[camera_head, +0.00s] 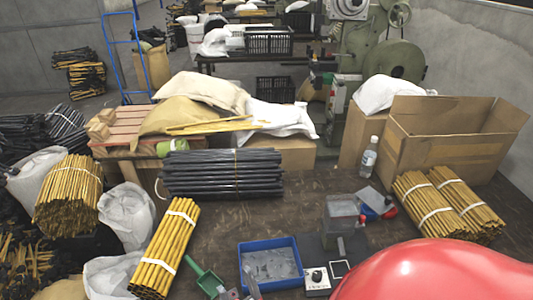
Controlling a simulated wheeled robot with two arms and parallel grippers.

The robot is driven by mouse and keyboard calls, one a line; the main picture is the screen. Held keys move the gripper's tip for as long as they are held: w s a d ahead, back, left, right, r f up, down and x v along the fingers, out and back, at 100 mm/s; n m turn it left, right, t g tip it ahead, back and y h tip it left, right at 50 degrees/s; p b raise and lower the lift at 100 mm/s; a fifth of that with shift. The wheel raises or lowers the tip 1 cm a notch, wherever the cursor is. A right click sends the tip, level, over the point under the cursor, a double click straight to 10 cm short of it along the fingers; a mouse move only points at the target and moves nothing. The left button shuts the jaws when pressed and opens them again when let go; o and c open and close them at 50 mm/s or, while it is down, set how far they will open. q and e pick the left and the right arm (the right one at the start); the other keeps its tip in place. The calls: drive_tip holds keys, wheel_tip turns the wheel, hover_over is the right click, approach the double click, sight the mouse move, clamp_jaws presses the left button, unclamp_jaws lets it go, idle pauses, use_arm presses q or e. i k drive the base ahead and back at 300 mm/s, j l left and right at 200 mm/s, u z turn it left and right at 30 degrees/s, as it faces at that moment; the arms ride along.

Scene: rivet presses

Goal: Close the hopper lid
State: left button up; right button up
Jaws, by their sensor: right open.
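The hopper (341,207) is a grey, see-through-looking box on the small press, right of the middle of the table. A flat grey plate that looks like its lid (374,199) stands out tilted to the hopper's right, so the hopper looks open. My left gripper is not in view.
A blue tray (269,262) and green scoop (203,277) lie in front. A rod bundle (166,247) is left; more bundles (446,204) are right. A bottle (369,157) and carton (440,145) stand behind. A large red rounded surface hides the bottom right.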

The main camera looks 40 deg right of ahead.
sight(378, 202)
drive_tip(key=z, duration=2)
drive_tip(key=i+j+u, duration=0.2)
drive_tip(key=i+j, duration=0.15)
